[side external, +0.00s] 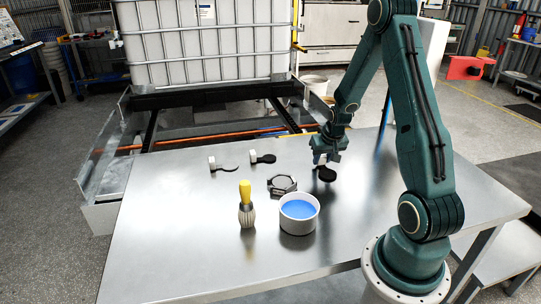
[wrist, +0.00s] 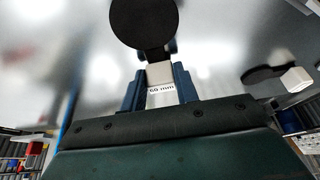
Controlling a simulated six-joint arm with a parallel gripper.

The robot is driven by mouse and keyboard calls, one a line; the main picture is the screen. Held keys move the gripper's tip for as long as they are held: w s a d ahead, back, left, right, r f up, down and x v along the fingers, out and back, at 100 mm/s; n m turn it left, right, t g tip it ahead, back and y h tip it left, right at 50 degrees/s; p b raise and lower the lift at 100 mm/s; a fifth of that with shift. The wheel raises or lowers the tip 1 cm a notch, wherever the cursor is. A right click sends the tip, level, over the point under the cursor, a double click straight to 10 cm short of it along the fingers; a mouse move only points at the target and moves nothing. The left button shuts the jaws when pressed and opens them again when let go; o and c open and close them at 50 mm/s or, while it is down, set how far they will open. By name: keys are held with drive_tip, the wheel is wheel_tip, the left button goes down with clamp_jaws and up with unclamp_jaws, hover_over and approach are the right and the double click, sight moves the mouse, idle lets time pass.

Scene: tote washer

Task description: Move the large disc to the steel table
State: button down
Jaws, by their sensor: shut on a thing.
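The large disc (side external: 326,174) is round, flat and black, with a white block handle. In the wrist view the disc (wrist: 143,22) extends out beyond my fingers, and its white block reads "60 mm". My gripper (side external: 322,158) is shut on this block, with a blue finger on each side in the wrist view (wrist: 158,88). The disc is over the right part of the steel table (side external: 190,240), seemingly a little above it; the exact gap is unclear.
Two smaller pieces with white blocks lie on the table, one left (side external: 222,165) and one further back (side external: 262,158). The table's front left is clear.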

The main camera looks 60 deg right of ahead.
drive_tip(key=c, duration=1)
unclamp_jaws()
drive_tip(key=shift+o, duration=0.6)
drive_tip(key=o, duration=0.9)
drive_tip(key=shift+v, duration=4.45)
drive_tip(key=shift+a+r, duration=0.1)
